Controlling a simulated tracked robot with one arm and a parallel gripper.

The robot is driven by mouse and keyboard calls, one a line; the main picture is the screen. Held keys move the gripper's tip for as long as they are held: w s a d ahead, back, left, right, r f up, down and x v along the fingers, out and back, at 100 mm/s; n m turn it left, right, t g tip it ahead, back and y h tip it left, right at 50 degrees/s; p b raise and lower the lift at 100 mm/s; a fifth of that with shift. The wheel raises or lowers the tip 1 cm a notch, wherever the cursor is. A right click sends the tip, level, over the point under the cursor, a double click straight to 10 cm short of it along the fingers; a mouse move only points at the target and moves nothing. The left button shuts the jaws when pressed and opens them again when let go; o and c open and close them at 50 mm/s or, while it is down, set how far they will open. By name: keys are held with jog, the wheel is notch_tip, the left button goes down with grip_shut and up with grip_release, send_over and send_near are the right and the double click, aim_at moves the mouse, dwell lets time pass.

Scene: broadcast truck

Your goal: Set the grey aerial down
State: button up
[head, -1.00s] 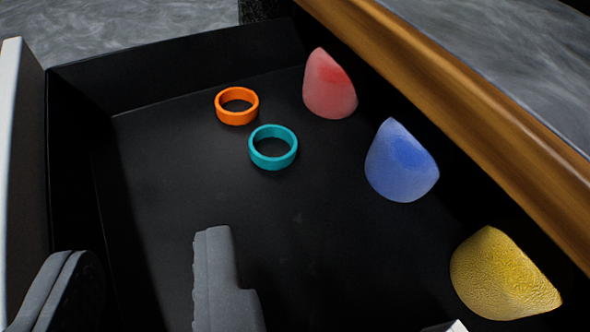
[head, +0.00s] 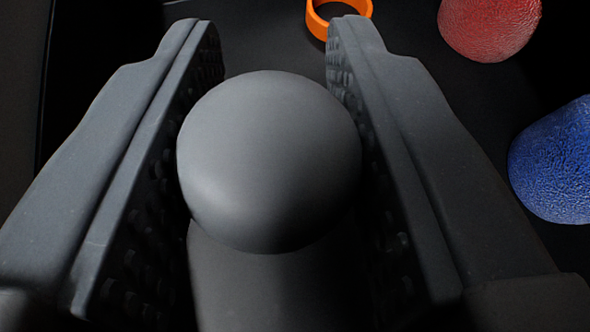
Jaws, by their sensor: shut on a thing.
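The black tray floor (head: 430,95) lies around and beyond the fingers. An orange ring (head: 318,22) is just past the right fingertip. A red rounded piece (head: 490,25) and a blue one (head: 555,160) stand at the right.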

notch_tip(320, 180, down, 7)
jog(key=shift+f+b, duration=0.1)
jog(key=shift+b, duration=0.6)
jog(key=o, duration=1)
jog(key=shift+c, duration=0.2)
jog(key=shift+r, duration=0.2)
